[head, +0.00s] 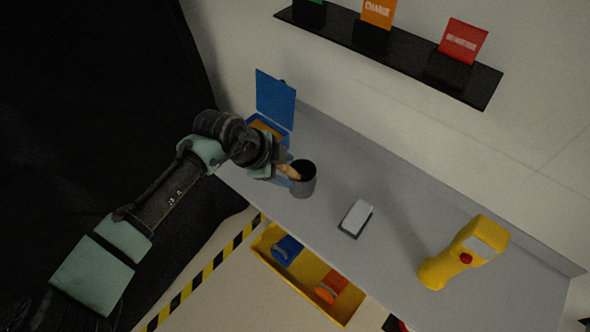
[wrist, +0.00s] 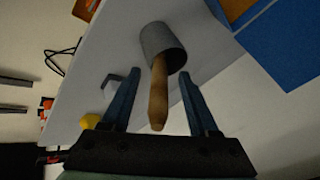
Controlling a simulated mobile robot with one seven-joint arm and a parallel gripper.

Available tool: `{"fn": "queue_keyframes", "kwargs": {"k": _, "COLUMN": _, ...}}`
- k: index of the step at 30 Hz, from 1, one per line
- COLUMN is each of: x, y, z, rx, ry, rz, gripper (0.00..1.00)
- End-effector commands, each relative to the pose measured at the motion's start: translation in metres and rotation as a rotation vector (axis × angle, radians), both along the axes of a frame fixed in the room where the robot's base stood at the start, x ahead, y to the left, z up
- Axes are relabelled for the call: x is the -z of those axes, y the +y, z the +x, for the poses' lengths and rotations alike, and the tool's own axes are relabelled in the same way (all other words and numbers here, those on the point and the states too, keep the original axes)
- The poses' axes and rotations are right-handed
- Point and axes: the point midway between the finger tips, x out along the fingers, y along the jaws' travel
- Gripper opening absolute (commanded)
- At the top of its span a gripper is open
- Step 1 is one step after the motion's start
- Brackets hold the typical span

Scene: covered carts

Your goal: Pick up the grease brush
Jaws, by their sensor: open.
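The grease brush (wrist: 157,97) shows as a tan wooden handle sticking out of a dark grey cup (wrist: 158,42) in the wrist view; its bristle end is hidden inside the cup. In the head view the handle (head: 289,172) leans out of the cup (head: 302,187) toward my gripper. My gripper (wrist: 158,88) is open, with one blue finger on each side of the handle and a visible gap to each. The fingers do not appear to touch the handle or the cup.
A blue open-lidded box (head: 275,100) stands behind the cup. A grey-white block (head: 355,218) and a yellow handheld device (head: 462,252) stand to the right on the grey bench (head: 400,220). A yellow tray (head: 306,282) sits below. A black shelf (head: 400,60) hangs on the wall.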

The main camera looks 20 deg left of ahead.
Motion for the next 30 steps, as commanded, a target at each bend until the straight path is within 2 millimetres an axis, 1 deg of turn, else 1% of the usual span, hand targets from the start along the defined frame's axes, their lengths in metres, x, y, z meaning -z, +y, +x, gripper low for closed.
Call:
{"fn": "queue_keyframes", "kwargs": {"k": 4, "x": 0.0108, "y": -0.0039, "z": 0.0052, "rx": 0.002, "ry": 0.000, "rz": -0.001, "gripper": 0.61}}
{"fn": "queue_keyframes", "kwargs": {"k": 11, "x": 0.0127, "y": -0.0040, "z": 0.0058, "rx": 0.000, "ry": 0.000, "rz": -0.001, "gripper": 0.61}}
{"fn": "queue_keyframes", "kwargs": {"k": 12, "x": 0.0126, "y": -0.0040, "z": 0.0058, "rx": 0.000, "ry": 0.000, "rz": -0.001, "gripper": 0.57}}
{"fn": "queue_keyframes", "kwargs": {"k": 14, "x": 0.0125, "y": -0.0039, "z": 0.0058, "rx": 0.000, "ry": 0.000, "rz": -0.001, "gripper": 0.46}}
{"fn": "queue_keyframes", "kwargs": {"k": 15, "x": 0.0125, "y": -0.0039, "z": 0.0058, "rx": 0.000, "ry": 0.000, "rz": -0.001, "gripper": 0.39}}
{"fn": "queue_keyframes", "kwargs": {"k": 20, "x": 0.0123, "y": -0.0039, "z": 0.0058, "rx": 0.000, "ry": 0.000, "rz": -0.001, "gripper": 0.10}}
{"fn": "queue_keyframes", "kwargs": {"k": 21, "x": 0.0123, "y": -0.0039, "z": 0.0058, "rx": 0.000, "ry": 0.000, "rz": -0.001, "gripper": 0.03}}
{"fn": "queue_keyframes", "kwargs": {"k": 22, "x": 0.0122, "y": -0.0038, "z": 0.0057, "rx": 0.000, "ry": 0.000, "rz": -0.001, "gripper": 0.00}}
{"fn": "queue_keyframes", "kwargs": {"k": 30, "x": 0.0120, "y": -0.0039, "z": 0.0058, "rx": 0.000, "ry": 0.000, "rz": -0.001, "gripper": 0.00}}
